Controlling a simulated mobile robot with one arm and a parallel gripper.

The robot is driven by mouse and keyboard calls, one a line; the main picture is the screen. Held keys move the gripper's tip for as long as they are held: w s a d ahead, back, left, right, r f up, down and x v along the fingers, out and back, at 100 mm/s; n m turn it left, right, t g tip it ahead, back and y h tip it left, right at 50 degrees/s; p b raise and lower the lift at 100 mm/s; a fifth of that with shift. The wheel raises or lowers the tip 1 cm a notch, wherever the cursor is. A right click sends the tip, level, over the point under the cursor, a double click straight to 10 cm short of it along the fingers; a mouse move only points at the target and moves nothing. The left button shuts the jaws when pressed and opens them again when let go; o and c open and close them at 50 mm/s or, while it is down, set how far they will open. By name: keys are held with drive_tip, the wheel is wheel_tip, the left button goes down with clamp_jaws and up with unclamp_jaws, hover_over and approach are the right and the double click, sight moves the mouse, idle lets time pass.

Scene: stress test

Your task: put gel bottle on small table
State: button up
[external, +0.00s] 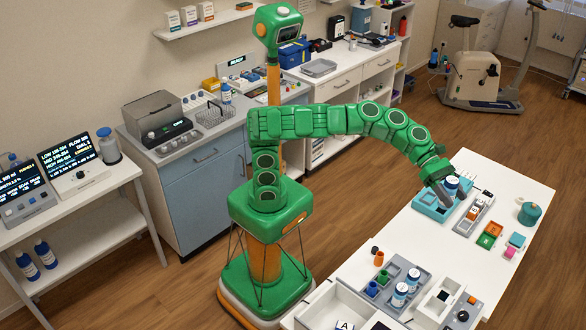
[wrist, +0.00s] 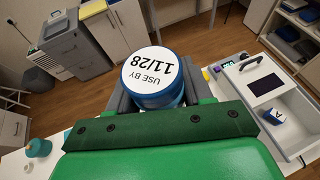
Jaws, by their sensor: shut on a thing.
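My gripper (external: 440,190) is over the far left part of the long white table at the right. It is shut on a blue bottle with a white top (external: 452,185), apparently the gel bottle. In the wrist view the round top of this bottle (wrist: 149,72) reads "USE BY 11/28", and grey fingers stand on both sides of it. The bottle is by a teal tray (external: 428,207); I cannot tell if it touches it.
The long white table (external: 530,178) also holds a grey tray (external: 467,224), a teal round pot (external: 529,213), a tray with small bottles (external: 385,304) and a white bin (external: 320,308). Its right part has bare room. An exercise bike (external: 478,75) stands behind.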

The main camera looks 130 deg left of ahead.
drive_tip(key=shift+a+r, duration=0.1)
drive_tip(key=shift+r, duration=0.15)
wheel_tip(320, 180, down, 35)
drive_tip(key=shift+f, duration=0.2)
idle(1.1)
drive_tip(key=shift+f, duration=0.3)
idle(0.5)
drive_tip(key=o, duration=1.3)
